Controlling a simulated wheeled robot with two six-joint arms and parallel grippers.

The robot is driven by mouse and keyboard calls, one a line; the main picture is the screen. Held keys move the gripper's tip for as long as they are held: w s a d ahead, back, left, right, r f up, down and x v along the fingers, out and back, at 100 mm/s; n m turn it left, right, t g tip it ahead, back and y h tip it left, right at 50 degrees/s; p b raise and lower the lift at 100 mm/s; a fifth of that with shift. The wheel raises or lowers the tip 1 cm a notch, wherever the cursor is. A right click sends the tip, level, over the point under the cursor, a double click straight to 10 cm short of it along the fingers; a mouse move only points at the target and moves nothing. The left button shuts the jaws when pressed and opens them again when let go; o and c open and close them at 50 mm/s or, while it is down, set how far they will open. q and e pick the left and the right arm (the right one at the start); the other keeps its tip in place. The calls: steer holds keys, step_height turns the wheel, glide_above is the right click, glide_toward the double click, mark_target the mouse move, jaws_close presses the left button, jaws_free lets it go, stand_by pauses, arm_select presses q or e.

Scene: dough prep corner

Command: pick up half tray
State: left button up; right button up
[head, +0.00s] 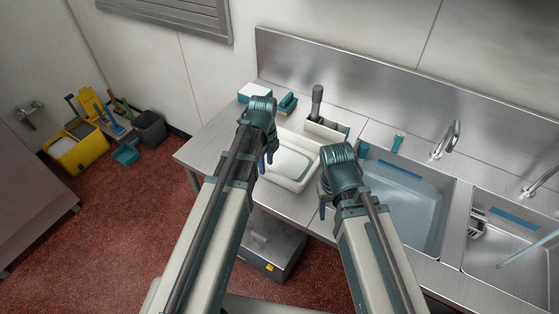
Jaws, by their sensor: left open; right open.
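A white tray (310,174) with a pale flat inside lies on the steel counter, left of the sinks. I take it to be the half tray. My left gripper (267,163) is open and points down at the tray's left edge. My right gripper (322,203) is open and points down near the tray's right front corner. Neither gripper visibly holds anything. The arms cover the tray's left and right ends, so I cannot tell whether the fingers touch it.
Behind the tray stands a pale caddy (326,128) with a dark-handled tool. A blue-and-white box (251,91) sits at the back left. A water-filled sink (405,205) lies right of the tray. A grey bin (282,250) stands below the counter. A yellow bucket (78,152) is on the red floor.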

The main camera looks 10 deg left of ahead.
mark_target(266, 178)
arm_select(q)
steer(key=shift+w+a+f+b, duration=0.15)
steer(key=shift+w+f+b, duration=0.05)
steer(key=shift+f+b, duration=1.15)
steer(key=shift+w+a+f+b, duration=0.1)
steer(key=shift+w+f+b, duration=0.05)
steer(key=shift+f+b, duration=1.15)
arm_select(e)
steer(key=shift+f, duration=2.65)
arm_select(q)
steer(key=shift+r, duration=0.1)
arm_select(e)
steer(key=shift+r, duration=0.1)
arm_select(q)
jaws_close()
